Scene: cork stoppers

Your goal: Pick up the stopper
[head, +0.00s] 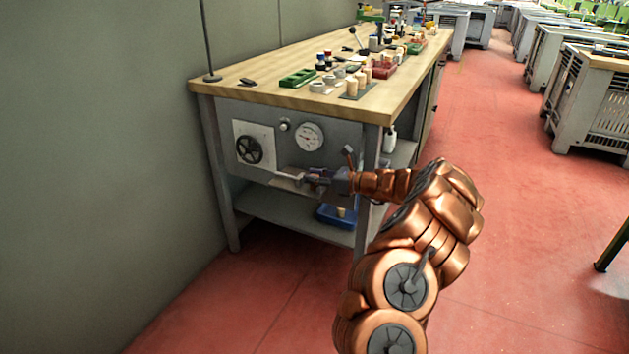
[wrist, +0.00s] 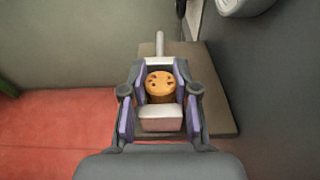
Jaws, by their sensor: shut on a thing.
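The cork stopper (wrist: 160,84) shows in the wrist view as a round, tan top with dark pits. It sits between the two fingers of my gripper (wrist: 160,88), which are shut on it from left and right. A pale metal block (wrist: 162,118) lies on the near side of the stopper, and another pale part is on its far side. The stopper's lower part is hidden. In the head view my gripper (head: 318,180) is at the front panel of the workbench, below the round gauge. I cannot make out the stopper there.
A small brown shelf board (wrist: 222,122) lies under the gripper, with a metal rod (wrist: 160,44) beyond. The workbench panel carries a black handwheel (head: 249,150) and a gauge (head: 309,137). A blue bin (head: 335,216) stands on the lower shelf.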

